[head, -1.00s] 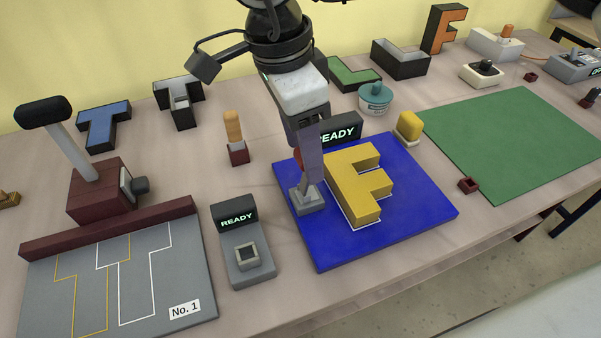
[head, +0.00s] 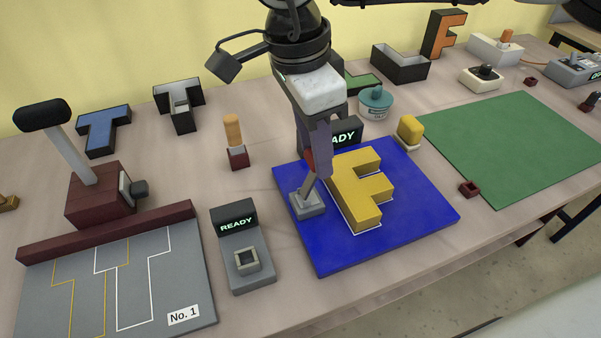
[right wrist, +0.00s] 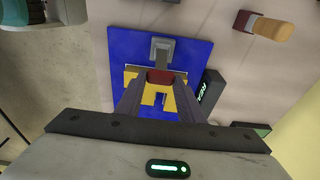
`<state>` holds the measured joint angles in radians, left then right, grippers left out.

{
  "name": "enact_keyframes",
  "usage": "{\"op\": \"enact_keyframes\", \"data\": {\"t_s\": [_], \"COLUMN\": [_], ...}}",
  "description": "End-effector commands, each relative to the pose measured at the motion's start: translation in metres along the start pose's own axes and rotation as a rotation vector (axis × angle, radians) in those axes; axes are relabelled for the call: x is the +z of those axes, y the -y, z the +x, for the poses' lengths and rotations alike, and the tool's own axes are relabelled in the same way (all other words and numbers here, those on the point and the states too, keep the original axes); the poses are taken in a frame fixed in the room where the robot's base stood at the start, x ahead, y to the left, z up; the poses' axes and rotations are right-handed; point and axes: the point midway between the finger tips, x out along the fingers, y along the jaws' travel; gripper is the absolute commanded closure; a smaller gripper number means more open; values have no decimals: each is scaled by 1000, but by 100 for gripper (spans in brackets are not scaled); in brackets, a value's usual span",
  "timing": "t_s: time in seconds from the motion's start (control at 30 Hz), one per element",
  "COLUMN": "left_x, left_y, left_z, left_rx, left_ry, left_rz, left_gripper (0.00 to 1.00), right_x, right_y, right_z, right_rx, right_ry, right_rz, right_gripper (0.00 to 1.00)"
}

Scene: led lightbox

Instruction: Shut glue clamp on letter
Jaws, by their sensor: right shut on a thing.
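The yellow letter F (head: 372,190) lies on the blue board (head: 420,222), inside a white outline. The glue clamp (head: 307,204) has a grey base at the board's left side, beside the letter. Its grey lever leans up and right to a red handle (head: 309,159). My right gripper (head: 315,168) is shut on the red handle, above the board. The right wrist view shows the handle (right wrist: 160,77) between the fingers, with the clamp base (right wrist: 160,49) beyond and the letter (right wrist: 148,98) partly hidden below. My left gripper is not in view.
A READY display (head: 346,138) stands behind the board, partly hidden by my gripper. A yellow-topped block (head: 411,129) and a teal-lidded pot (head: 375,101) are close by. A button box (head: 247,262) stands left of the board. The green mat (head: 515,145) is bare.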

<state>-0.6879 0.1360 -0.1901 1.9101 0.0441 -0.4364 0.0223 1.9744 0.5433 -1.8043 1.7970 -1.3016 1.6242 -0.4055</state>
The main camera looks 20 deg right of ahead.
Motion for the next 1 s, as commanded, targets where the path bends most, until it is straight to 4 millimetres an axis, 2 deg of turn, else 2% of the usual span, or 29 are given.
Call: {"op": "enact_keyframes", "data": {"t_s": [0.37,0.7,1.0], "left_x": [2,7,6], "left_y": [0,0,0], "left_z": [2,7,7], "left_rx": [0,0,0], "left_ry": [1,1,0], "left_rz": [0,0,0], "left_gripper": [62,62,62], "right_x": [-5,-20,-20], "right_y": [0,-1,-1], "right_z": [4,13,12], "right_rx": [4,4,4], "right_ry": [-9,-10,-9], "right_rz": [1,2,1], "right_gripper": [84,84,84]}}
